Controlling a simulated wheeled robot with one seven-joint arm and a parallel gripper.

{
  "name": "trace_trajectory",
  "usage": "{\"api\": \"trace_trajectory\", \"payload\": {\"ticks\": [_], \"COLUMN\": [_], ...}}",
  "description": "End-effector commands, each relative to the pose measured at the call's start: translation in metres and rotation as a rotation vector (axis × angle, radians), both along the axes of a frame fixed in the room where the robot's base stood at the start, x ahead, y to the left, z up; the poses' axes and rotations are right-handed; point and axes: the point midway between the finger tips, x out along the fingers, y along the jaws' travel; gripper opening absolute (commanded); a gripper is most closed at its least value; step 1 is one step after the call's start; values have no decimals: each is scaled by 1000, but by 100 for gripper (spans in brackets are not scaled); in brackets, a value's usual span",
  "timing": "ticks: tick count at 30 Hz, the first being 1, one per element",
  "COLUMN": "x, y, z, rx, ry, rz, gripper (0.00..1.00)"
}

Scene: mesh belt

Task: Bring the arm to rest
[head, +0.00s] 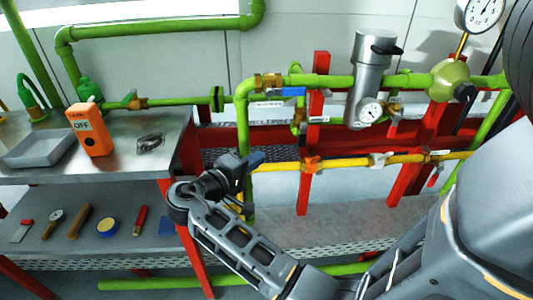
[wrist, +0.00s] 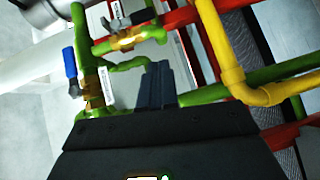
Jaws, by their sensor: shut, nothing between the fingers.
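My gripper (head: 256,160) is at the end of my dark grey arm, in the middle of the head view. It is in front of the green and yellow pipework, to the right of the metal table. In the wrist view my gripper (wrist: 156,84) shows two dark fingers side by side, shut, with nothing held. Its fingers point toward the pipes; I cannot tell the exact gap to them.
A blue-handled valve (head: 288,92) sits on the green pipe; the yellow pipe (head: 350,162) runs below it. Red posts (head: 313,130) stand behind. The metal table (head: 165,168) at left bears an orange box (head: 89,131) and a grey tray (head: 40,149); tools lie on its lower shelf.

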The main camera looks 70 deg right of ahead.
Motion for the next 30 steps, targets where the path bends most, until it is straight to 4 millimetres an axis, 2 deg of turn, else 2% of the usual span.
{"api": "trace_trajectory", "payload": {"ticks": [6,17,20,23,26,30], "x": [9,9,6,0,-8,-23], "y": [21,24,26,32,46,78], "z": [0,-2,-16,-42,-75,-113], "rx": [1,5,33,94,182,318], "ry": [0,2,9,14,3,-47], "rz": [1,10,73,202,372,605], "gripper": [0,0,0,0,0,0]}}
